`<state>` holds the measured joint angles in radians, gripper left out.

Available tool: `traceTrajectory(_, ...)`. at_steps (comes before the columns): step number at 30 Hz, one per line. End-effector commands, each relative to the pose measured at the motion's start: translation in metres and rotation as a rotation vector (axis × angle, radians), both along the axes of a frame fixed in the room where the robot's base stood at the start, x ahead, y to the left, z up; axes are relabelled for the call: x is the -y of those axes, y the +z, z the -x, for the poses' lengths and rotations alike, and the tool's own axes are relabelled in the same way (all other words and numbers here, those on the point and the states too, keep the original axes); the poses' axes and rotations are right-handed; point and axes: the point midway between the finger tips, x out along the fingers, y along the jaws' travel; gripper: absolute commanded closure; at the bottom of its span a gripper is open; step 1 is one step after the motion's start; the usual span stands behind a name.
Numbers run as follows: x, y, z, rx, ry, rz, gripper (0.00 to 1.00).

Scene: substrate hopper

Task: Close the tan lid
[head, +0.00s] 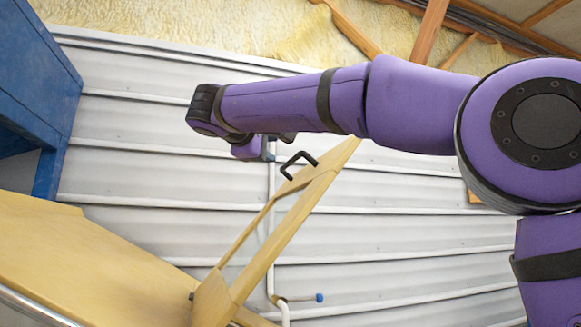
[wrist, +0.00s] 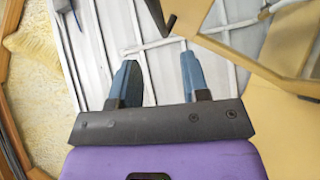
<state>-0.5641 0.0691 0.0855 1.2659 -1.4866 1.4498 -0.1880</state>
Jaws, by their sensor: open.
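The tan lid (head: 262,255) stands raised and tilted, its upper end leaning right in the head view. It is a frame with an opening through it. A black bar handle (head: 298,165) sits near its upper end. In the wrist view, part of the lid (wrist: 230,52) fills the upper right, and the handle (wrist: 158,18) shows at the top. My gripper (head: 268,150) is just left of and slightly above the handle in the head view. In the wrist view my gripper (wrist: 158,66) has its two blue-grey fingers apart, with nothing between them. The handle is beyond the fingertips, apart from them.
The tan hopper body (head: 90,260) fills the lower left of the head view. A blue metal structure (head: 45,90) stands at the upper left. A pipe with a blue-tipped valve (head: 319,297) runs along the corrugated wall (head: 400,260) behind the lid.

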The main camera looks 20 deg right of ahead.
Motion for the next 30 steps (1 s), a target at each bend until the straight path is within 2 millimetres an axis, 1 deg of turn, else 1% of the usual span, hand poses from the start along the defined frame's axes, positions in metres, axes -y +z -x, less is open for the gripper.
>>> traceTrajectory(5, 0.008, 0.0, -0.008, 0.001, -0.002, 0.001, 0.58)
traceTrajectory(8, 0.018, -0.001, -0.018, 0.001, -0.002, 0.001, 0.58)
traceTrajectory(15, 0.048, -0.004, -0.049, 0.0, -0.003, 0.002, 0.58)
traceTrajectory(21, 0.067, -0.006, -0.068, 0.001, -0.001, 0.001, 0.58)
traceTrajectory(24, 0.072, -0.006, -0.073, 0.001, -0.001, 0.001, 0.58)
traceTrajectory(30, 0.076, -0.006, -0.076, 0.001, 0.0, 0.001, 0.58)
